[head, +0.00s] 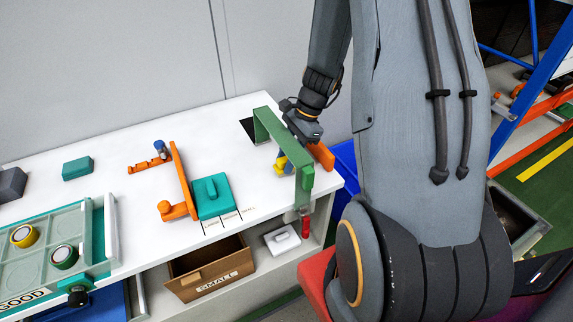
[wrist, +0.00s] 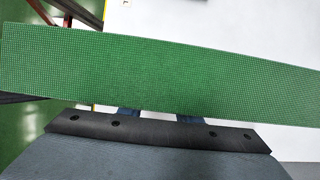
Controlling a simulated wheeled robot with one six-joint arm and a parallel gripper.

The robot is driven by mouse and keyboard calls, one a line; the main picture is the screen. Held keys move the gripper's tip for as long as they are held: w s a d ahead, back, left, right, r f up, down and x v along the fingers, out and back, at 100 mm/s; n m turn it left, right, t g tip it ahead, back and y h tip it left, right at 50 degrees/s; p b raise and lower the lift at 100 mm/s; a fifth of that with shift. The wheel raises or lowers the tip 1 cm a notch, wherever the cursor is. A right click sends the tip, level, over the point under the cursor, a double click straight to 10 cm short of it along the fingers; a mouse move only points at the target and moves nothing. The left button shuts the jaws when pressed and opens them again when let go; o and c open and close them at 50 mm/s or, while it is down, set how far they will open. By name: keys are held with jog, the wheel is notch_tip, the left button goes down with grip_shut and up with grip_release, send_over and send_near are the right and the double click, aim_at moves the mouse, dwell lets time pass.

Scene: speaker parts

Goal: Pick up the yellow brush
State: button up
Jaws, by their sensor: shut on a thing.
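The yellow brush (head: 280,166) shows as a small yellow piece beside the green arch-shaped frame (head: 270,125), near the right end of the white table. My gripper (head: 283,156) reaches in from behind the frame and is shut on the brush. The frame hides part of the gripper and of the brush. In the wrist view the green bar of the frame (wrist: 160,80) crosses close in front of the camera. Only the blue bases of my fingers (wrist: 160,116) show below it; the fingertips and brush are hidden there.
An orange part (head: 321,155) stands right behind the frame. A teal block (head: 211,197) and an orange fixture (head: 183,185) stand to the left on the white table (head: 110,155). A green-grey tray (head: 35,255) is at the far left.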

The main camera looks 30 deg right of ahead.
jog(key=shift+w+r+b, duration=0.1)
jog(key=shift+r+b, duration=0.25)
jog(key=shift+r, duration=0.35)
jog(key=shift+d+f+y+b, duration=0.15)
jog(key=shift+d+y+b, duration=0.4)
jog(key=shift+y+b, duration=0.35)
jog(key=shift+d+y+b, duration=0.35)
jog(key=shift+y+b, duration=0.4)
jog(key=shift+y, duration=0.15)
notch_tip(320, 180, up, 6)
jog(key=d, duration=0.2)
jog(key=shift+b, duration=0.4)
jog(key=d+b, duration=0.4)
jog(key=d, duration=1.1)
jog(key=shift+d+f, duration=0.1)
jog(key=shift+d, duration=0.25)
grip_shut()
jog(key=shift+d+r+h+b, duration=0.25)
jog(key=shift+d+r+h, duration=0.1)
jog(key=shift+d+h, duration=0.35)
jog(key=shift+d+r+h+b, duration=0.25)
jog(key=shift+d+r+h, duration=0.2)
jog(key=shift+d, duration=0.5)
jog(key=shift+d+r+h+b, duration=0.3)
jog(key=shift+d+h, duration=0.35)
jog(key=shift+d, duration=0.15)
